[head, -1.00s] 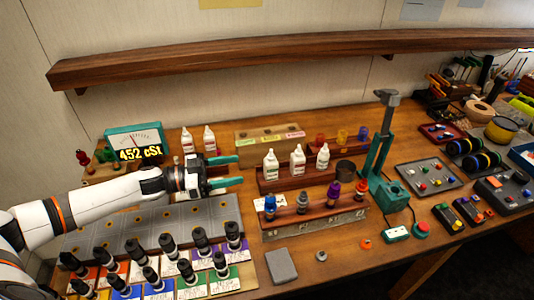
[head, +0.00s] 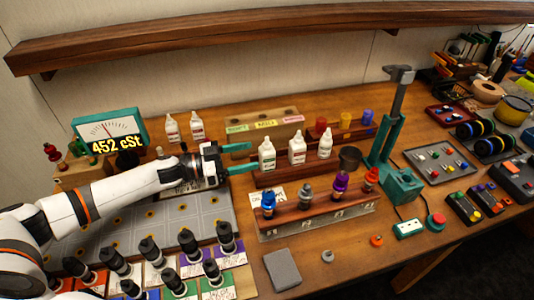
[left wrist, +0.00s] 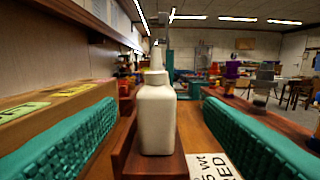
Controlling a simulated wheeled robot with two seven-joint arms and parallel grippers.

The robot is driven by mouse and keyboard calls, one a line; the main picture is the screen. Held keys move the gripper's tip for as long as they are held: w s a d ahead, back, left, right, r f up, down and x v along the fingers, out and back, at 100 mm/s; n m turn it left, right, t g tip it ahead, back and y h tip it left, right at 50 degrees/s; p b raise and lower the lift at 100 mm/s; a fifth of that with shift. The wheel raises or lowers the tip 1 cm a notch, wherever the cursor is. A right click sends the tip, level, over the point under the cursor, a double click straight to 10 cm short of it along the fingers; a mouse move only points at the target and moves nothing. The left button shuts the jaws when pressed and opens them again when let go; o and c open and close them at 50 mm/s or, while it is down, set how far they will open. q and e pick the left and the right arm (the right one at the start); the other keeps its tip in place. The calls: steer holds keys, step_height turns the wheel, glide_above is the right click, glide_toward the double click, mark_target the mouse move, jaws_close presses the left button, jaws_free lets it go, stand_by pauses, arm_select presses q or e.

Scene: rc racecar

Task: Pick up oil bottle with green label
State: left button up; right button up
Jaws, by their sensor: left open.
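A white oil bottle with a green label (head: 267,156) stands upright at the left end of a row of three on a wooden stand. My left gripper (head: 239,158) is open, its teal fingers pointing right at this bottle and just short of it. In the left wrist view, a plain white bottle (left wrist: 156,118) stands straight ahead, centred between the two spread fingers; its label is not visible there. The middle bottle (head: 297,150) has a red label, and another white bottle (head: 325,144) stands at the right end. My right gripper is out of view.
A wooden block with coloured tags (head: 262,124) is behind the row. A rack with coloured-top pieces (head: 318,216) is in front. A teal stand (head: 390,150) rises to the right. Two more white bottles (head: 183,127) stand behind my left arm. Black-capped bottles (head: 150,252) fill the front left.

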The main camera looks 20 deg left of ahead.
mark_target(260, 155)
arm_select(q)
steer(key=shift+w+d, duration=0.35)
steer(key=shift+d, duration=0.2)
steer(key=x, duration=0.1)
steer(key=p+x, duration=0.1)
steer(key=x, duration=0.1)
steer(key=p+x, duration=0.1)
steer(key=shift+w+d+f, duration=0.1)
steer(key=shift+w+f, duration=0.15)
steer(key=shift+w, duration=0.1)
steer(key=shift+w+d+f, duration=0.1)
steer(key=shift+w+d, duration=0.05)
steer(key=shift+d, duration=0.15)
steer(key=shift+a, duration=0.1)
steer(key=shift+c, duration=0.2)
